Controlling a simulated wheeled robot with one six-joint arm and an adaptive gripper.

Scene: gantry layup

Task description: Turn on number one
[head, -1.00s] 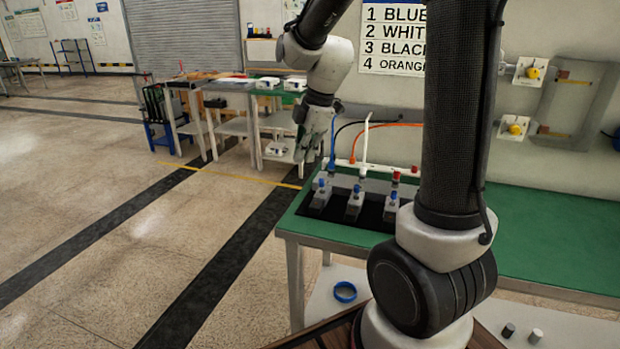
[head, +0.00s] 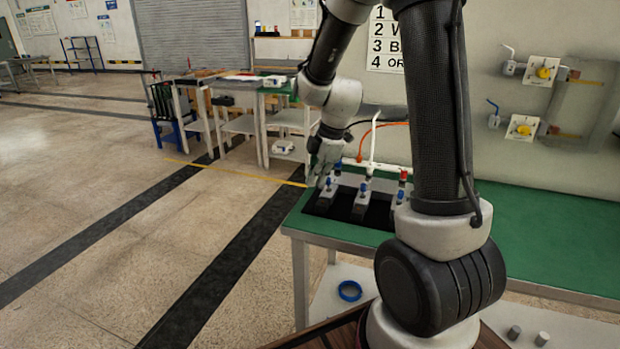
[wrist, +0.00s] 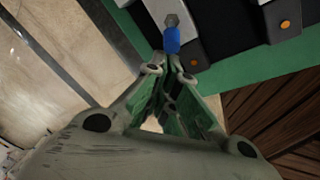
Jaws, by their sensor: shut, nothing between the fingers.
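Grey blocks with blue-handled valves sit on a black panel (head: 378,218) on the green table. The left valve (head: 327,186) is right below my gripper (head: 322,178). The middle valve (head: 361,193) and a right one (head: 399,198) stand beside it. In the wrist view, my shut, empty fingers (wrist: 172,62) point at a blue handle (wrist: 171,40), which lies just beyond their tips; I cannot tell whether they touch. The wall sign (head: 386,40) lists numbers one to four, and my arm hides most of its words.
Wall valves with yellow knobs (head: 545,70) are at right. The green table (head: 540,240) is clear there. A blue ring (head: 349,291) lies on the lower shelf.

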